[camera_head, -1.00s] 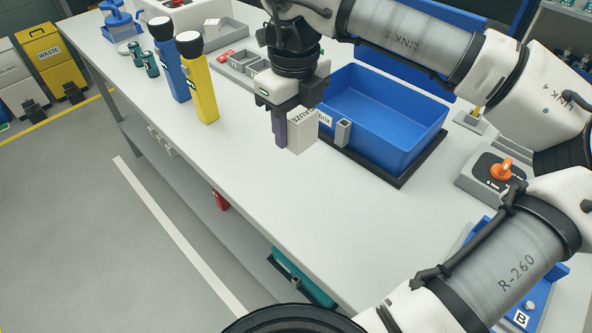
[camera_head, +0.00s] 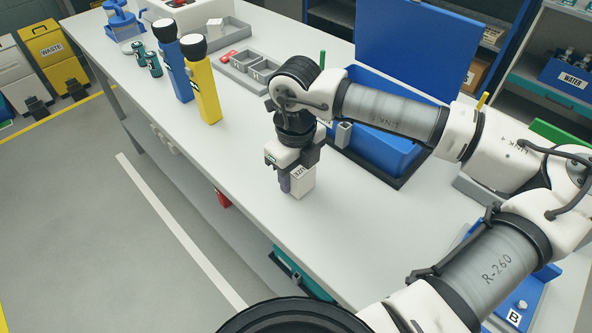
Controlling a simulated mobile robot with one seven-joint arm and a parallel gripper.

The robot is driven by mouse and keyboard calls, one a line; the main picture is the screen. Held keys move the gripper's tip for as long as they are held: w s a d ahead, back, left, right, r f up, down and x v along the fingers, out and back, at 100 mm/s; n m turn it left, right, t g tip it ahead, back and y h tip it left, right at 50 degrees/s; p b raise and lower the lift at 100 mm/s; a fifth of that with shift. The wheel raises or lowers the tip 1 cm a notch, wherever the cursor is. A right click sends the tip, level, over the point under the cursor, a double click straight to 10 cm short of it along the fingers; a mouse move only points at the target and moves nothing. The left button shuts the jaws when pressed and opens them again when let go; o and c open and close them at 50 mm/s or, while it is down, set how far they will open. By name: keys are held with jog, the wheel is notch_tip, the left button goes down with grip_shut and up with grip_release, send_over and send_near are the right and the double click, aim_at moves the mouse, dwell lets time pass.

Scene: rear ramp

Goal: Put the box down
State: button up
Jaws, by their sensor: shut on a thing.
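My gripper (camera_head: 292,172) points down over the front part of the long table (camera_head: 250,205). It is shut on a small white box (camera_head: 300,184) with dark lettering on its side. The gripper covers the upper part of the box. The box is upright, with its lower end at or very near the tabletop; I cannot tell whether it touches. A purple finger pad shows at the left of the box.
A blue bin (camera_head: 385,148) with a raised lid (camera_head: 412,45) stands behind my arm. A yellow flashlight (camera_head: 206,92) and a blue flashlight (camera_head: 173,68) stand to the left. Grey trays (camera_head: 250,68) lie behind them. The tabletop around the box is clear.

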jog(key=shift+f, duration=0.2)
jog(key=o, duration=1)
jog(key=shift+r, duration=0.1)
notch_tip(320, 180, up, 12)
jog(key=shift+r+b, duration=0.1)
jog(key=shift+b, duration=0.75)
jog(key=shift+r, duration=0.1)
